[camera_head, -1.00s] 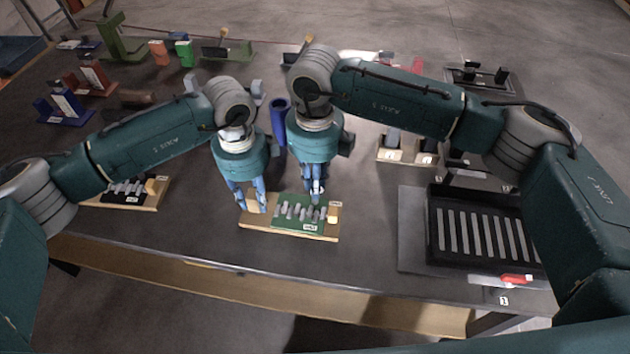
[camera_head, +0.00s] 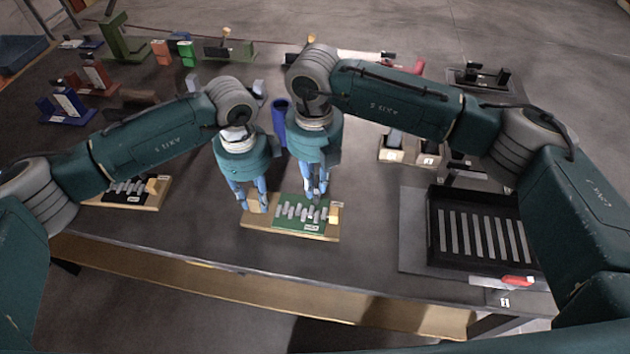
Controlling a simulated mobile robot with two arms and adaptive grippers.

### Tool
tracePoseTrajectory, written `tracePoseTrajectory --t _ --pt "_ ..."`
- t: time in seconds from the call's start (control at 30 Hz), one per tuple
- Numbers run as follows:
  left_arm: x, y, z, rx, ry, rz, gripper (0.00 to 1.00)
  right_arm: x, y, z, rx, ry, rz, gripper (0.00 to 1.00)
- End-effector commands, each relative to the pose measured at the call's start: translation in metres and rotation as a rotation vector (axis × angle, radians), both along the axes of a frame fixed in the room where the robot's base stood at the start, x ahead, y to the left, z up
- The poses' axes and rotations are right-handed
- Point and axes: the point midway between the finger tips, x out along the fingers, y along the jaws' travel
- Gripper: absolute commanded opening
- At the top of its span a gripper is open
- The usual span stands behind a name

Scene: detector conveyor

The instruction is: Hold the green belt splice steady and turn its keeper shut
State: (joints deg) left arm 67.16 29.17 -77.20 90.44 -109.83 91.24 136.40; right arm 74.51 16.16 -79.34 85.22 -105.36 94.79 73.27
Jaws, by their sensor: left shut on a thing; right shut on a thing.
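The green belt splice (camera_head: 290,226) lies on a wooden board (camera_head: 262,228) near the table's front edge, with a row of grey metal pieces across it and a small label at its front. My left gripper (camera_head: 254,207) points down and is shut on the left end of the board, beside the green part. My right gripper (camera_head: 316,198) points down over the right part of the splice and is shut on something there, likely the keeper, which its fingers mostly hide. A pale block (camera_head: 335,212) sits at the board's right end.
A similar black splice board (camera_head: 152,196) lies to the left. A black slotted tray (camera_head: 435,260) and a red-handled tool (camera_head: 517,281) are at the right. A blue cylinder (camera_head: 280,118) stands behind my grippers. Bare table lies in front of the splice.

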Motion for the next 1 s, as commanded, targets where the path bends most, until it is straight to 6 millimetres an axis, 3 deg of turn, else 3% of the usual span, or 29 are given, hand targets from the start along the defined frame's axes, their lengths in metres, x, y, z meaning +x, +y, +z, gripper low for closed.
tracePoseTrajectory --t 0.3,0.77,0.8,0.87,1.0 --pt "-0.0007 0.0002 -0.0004 0.001 0.002 -0.001 0.00 0.0014 0.0012 0.0013 0.002 -0.003 -0.101 0.00" --pt "-0.0009 0.0003 -0.0006 0.002 0.003 -0.001 0.00 0.0014 0.0012 0.0012 0.002 -0.003 -0.114 0.00" --pt "-0.0010 0.0003 -0.0006 0.002 0.003 -0.001 0.00 0.0014 0.0011 0.0012 0.002 -0.003 -0.114 0.19" --pt "-0.0009 0.0002 -0.0006 0.001 0.003 -0.001 0.00 0.0013 0.0011 0.0011 0.002 -0.002 -0.114 0.30" --pt "-0.0009 0.0001 -0.0006 0.001 0.003 -0.001 0.00 0.0010 0.0009 0.0007 0.001 -0.002 -0.113 0.34"
